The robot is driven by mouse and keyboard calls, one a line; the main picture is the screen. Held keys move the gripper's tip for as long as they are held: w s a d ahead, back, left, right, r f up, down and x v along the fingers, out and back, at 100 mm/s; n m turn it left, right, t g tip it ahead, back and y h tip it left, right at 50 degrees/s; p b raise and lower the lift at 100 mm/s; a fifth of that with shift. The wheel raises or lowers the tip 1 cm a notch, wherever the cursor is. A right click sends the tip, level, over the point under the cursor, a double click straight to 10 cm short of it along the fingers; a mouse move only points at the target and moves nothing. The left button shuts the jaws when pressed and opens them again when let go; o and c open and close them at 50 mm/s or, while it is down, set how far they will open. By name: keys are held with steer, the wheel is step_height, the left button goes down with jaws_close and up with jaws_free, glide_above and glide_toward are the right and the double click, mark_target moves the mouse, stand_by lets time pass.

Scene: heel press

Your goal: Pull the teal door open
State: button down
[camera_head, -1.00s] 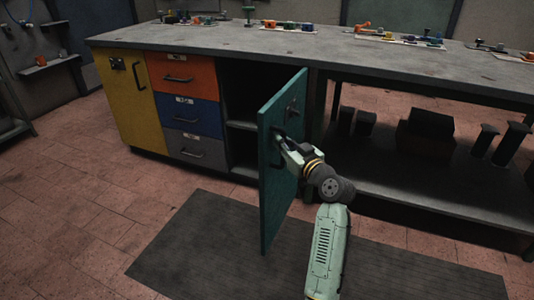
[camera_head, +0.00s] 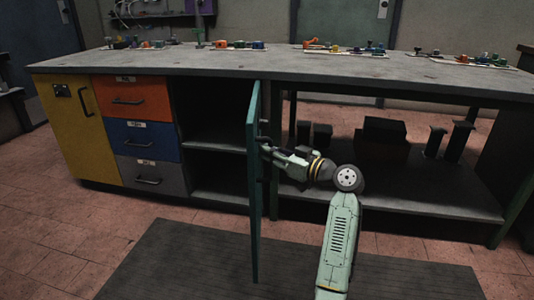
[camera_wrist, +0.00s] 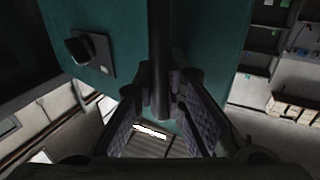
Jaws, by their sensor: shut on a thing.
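The teal door (camera_head: 254,200) of the workbench stands swung out and shows nearly edge-on in the head view. The shelved compartment behind it is exposed on its left. My gripper (camera_head: 264,146) is at the door's right-hand face, at the handle. In the wrist view the dark bar handle (camera_wrist: 159,70) runs between the two fingers of my gripper (camera_wrist: 172,118), which are closed on it. The teal door's face (camera_wrist: 205,35) fills the upper part of that view, with a dark latch plate (camera_wrist: 90,52) left of the handle.
The workbench top (camera_head: 200,63) holds small coloured parts on trays. A yellow door (camera_head: 68,128) and orange, blue and grey drawers (camera_head: 140,140) are shut at left. An open lower shelf (camera_head: 400,195) with dark objects lies at right. A dark mat (camera_head: 190,262) covers the floor in front.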

steer(key=shift+s+f, duration=0.1)
steer(key=c, duration=1.6)
jaws_free()
steer(key=shift+c, duration=0.2)
steer(key=shift+d, duration=0.1)
steer(key=v, duration=1.2)
